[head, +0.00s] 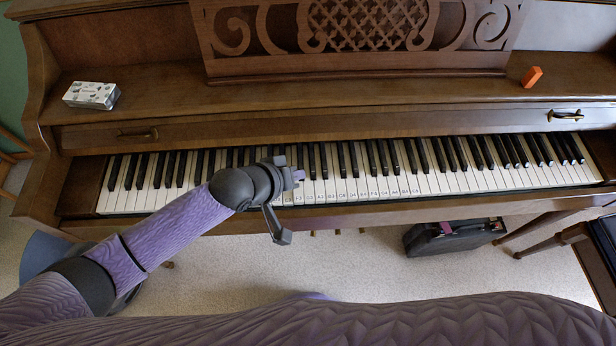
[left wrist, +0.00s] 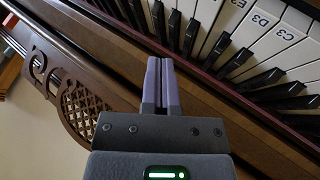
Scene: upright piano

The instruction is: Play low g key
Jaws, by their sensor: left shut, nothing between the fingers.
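The piano keyboard (head: 430,185) runs across the head view, with small letter labels on the white keys right of my left gripper. These labels are too small to read surely, so I cannot tell which key is the low g. My right gripper is not in view.
A tissue box (head: 92,95) and an orange block (head: 532,77) rest on the piano's shelf. A carved music stand (head: 355,35) rises behind. A black case (head: 452,236) is on the floor beneath the keyboard. The wooden front rail (head: 400,213) edges the keys.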

